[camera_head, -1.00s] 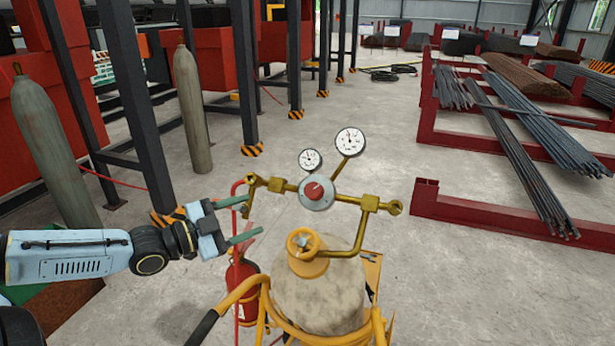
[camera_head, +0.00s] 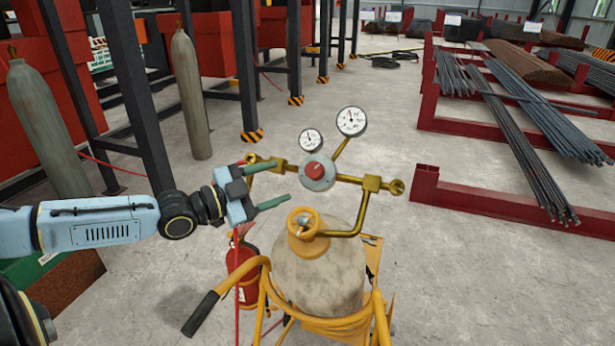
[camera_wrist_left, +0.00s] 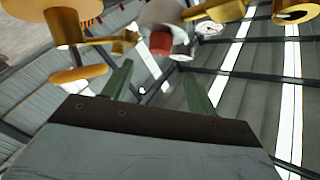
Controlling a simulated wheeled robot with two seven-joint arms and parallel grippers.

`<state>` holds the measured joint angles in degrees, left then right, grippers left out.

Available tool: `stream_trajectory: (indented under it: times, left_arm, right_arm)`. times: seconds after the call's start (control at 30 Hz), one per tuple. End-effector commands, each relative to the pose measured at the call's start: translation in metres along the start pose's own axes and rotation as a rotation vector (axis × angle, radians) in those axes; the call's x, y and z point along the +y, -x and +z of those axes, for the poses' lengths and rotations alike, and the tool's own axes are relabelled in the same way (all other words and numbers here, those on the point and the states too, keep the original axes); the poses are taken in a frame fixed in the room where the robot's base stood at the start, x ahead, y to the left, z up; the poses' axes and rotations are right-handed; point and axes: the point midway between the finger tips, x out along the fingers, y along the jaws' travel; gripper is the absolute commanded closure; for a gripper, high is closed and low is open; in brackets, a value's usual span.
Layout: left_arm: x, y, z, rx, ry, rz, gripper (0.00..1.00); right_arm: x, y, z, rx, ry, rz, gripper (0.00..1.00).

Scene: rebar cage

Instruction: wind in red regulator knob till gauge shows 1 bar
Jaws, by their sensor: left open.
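The red regulator knob (camera_head: 314,170) sits on the front of a grey regulator body (camera_head: 318,183) on the brass pipework. Two round white gauges, a small one (camera_head: 311,140) and a larger one (camera_head: 351,121), stand above it; their readings are too small to tell. My left gripper (camera_head: 281,183) is open and empty, its green fingers pointing at the regulator just left of the knob, apart from it. In the left wrist view the knob (camera_wrist_left: 161,42) appears beyond and between the open fingers (camera_wrist_left: 158,85). My right gripper is not in view.
A gas cylinder (camera_head: 320,275) stands below the regulator in a yellow trolley (camera_head: 262,262). A red fire extinguisher (camera_head: 241,262) is beside it. Grey cylinders (camera_head: 190,95) and black posts are at the left. Red racks with rebar (camera_head: 525,130) are at the right.

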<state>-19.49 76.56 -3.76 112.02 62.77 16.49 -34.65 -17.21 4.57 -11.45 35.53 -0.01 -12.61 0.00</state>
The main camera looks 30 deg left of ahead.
Motion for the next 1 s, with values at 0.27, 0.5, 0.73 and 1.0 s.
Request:
stream_trajectory:
  times: [0.27,0.5,0.73,1.0]
  left_arm:
    - [-0.001,-0.020,0.000,0.002,0.000,-0.004,0.42]
    - [-0.001,-0.037,-0.001,0.004,-0.001,-0.002,0.42]
    - [-0.001,-0.057,-0.002,0.003,-0.001,-0.003,0.42]
    - [-0.001,-0.079,-0.001,0.001,0.001,-0.002,0.42]
  right_arm:
    - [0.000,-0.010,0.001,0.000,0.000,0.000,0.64]
    - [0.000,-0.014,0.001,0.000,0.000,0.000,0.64]
    - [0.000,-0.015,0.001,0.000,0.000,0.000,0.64]
    - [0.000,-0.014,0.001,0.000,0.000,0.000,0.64]
